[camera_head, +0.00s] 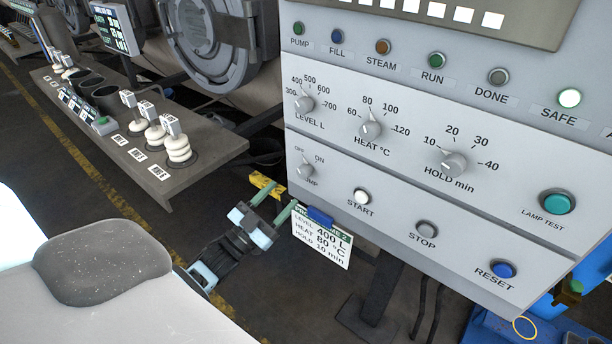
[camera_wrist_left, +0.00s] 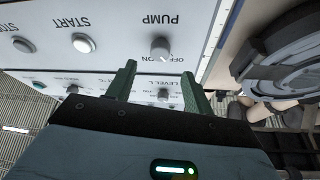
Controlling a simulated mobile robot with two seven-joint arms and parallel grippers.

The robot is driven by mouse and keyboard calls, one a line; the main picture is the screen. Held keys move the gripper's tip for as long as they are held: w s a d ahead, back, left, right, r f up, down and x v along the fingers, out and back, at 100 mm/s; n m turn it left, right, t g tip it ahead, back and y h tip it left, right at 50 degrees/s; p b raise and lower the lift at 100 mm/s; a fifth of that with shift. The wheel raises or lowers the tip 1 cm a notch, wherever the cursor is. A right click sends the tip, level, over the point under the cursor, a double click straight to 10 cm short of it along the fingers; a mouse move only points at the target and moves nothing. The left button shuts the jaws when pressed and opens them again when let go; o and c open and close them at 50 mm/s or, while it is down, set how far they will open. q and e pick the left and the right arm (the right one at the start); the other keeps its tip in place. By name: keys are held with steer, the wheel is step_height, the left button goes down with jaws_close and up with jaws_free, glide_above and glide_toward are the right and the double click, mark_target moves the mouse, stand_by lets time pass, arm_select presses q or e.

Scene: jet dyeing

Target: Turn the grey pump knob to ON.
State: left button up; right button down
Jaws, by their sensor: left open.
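The grey pump knob (camera_head: 306,172) is on the lower left of the white control panel (camera_head: 400,180), under the OFF and ON marks. Its pointer seems to aim up toward OFF, but it is small. The knob shows upside down in the left wrist view (camera_wrist_left: 160,47), beyond the fingertips and roughly between them. My left gripper (camera_head: 284,196) is open and empty, below and left of the knob. Its green fingers (camera_wrist_left: 158,70) are apart and do not appear to touch the knob. My right gripper is not in view.
The white START button (camera_head: 362,197) is right of the knob. A recipe card (camera_head: 321,237) with a blue clip (camera_head: 320,216) hangs by the panel's lower edge, close to my left gripper. A yellow piece (camera_head: 265,186) is behind the fingers. A grey bench (camera_head: 150,150) stands left.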

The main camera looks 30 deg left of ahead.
mark_target(301, 175)
arm_select(q)
steer(key=p+x, duration=0.1)
steer(key=x, duration=0.5)
steer(key=shift+r, duration=0.15)
steer(key=shift+x, duration=0.85)
steer(key=c, duration=1)
